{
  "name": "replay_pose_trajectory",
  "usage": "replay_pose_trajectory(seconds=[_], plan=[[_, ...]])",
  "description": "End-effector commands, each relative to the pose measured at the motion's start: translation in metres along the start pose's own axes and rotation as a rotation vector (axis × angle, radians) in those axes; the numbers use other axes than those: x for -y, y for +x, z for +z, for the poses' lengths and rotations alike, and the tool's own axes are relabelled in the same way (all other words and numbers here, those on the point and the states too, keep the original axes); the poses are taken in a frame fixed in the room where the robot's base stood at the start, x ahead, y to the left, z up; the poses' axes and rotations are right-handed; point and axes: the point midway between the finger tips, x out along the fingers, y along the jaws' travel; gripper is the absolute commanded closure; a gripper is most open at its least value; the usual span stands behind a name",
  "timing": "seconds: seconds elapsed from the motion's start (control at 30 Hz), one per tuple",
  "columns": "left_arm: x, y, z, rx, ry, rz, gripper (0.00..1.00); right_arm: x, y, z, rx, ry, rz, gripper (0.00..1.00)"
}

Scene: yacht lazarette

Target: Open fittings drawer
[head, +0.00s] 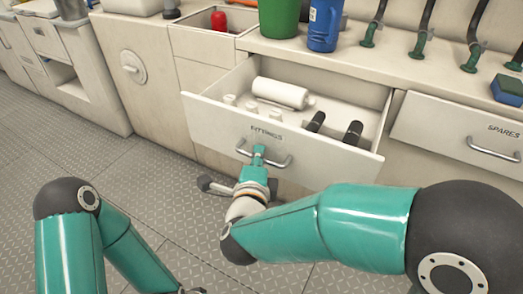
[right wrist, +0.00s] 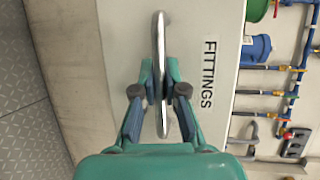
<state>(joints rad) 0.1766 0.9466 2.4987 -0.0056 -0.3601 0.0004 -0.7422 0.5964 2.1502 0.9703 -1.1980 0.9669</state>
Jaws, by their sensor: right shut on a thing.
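The fittings drawer (head: 215,125) is pulled well out from the white cabinet, with its label facing me. A white roll, several small white fittings and two black cylindrical pieces lie inside it. My right gripper (head: 258,152) is at the drawer's metal handle (head: 284,162), and in the right wrist view the fingers (right wrist: 161,85) are closed around the handle bar (right wrist: 161,30). The FITTINGS label (right wrist: 208,75) is beside the handle there. My left arm shows at the lower left of the head view; its gripper's jaws cannot be made out at the bottom edge.
A shut SPARES drawer (head: 470,125) is to the right. A green bucket (head: 279,18), a blue jug (head: 324,25) and a sponge (head: 507,90) stand on the countertop. An open bin with a red item (head: 219,21) is at the back. The tread-plate floor (head: 150,190) is clear at left.

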Motion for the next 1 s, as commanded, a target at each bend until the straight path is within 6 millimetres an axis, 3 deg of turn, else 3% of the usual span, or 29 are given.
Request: replay_pose_trajectory(seconds=[0.37, 0.4, 0.53, 0.87, 1.0], plan=[[0.000, 0.000, 0.000, 0.000, 0.000, 0.000, 0.60, -0.004, -0.001, -0.005, -0.017, 0.000, 0.009, 1.00], [0.000, 0.000, 0.000, 0.000, 0.000, 0.000, 0.60, -0.004, -0.001, -0.005, -0.017, 0.000, 0.009, 0.84], [0.000, 0.000, 0.000, 0.000, 0.000, 0.000, 0.60, -0.003, -0.001, -0.003, -0.013, 0.001, 0.009, 0.63], [0.000, 0.000, 0.000, 0.000, 0.000, 0.000, 0.60, -0.001, -0.002, 0.000, -0.006, 0.003, 0.006, 0.63], [0.000, 0.000, 0.000, 0.000, 0.000, 0.000, 0.60, 0.011, -0.003, 0.001, -0.005, 0.006, 0.003, 0.63]])
